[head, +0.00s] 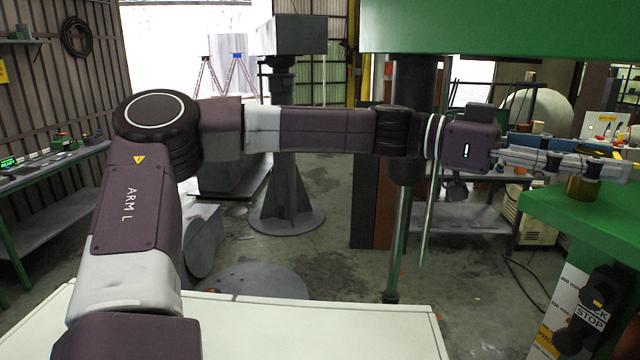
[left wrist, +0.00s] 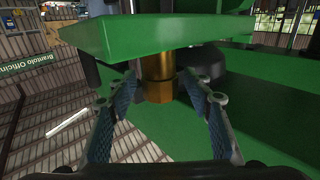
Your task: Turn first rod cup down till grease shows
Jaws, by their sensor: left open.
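My left gripper (head: 615,166) reaches in from the left at the height of the cup. In the left wrist view its two fingers (left wrist: 158,92) are open, one on each side of the cup, with gaps between. I cannot see any grease. My right gripper is in neither view.
A green machine table (head: 590,215) lies under the cup, and a large green beam (head: 500,28) hangs above. A dark column with a steel rod (head: 398,230) stands left of the table. A black box with a STOP label (head: 592,315) is on the machine's front.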

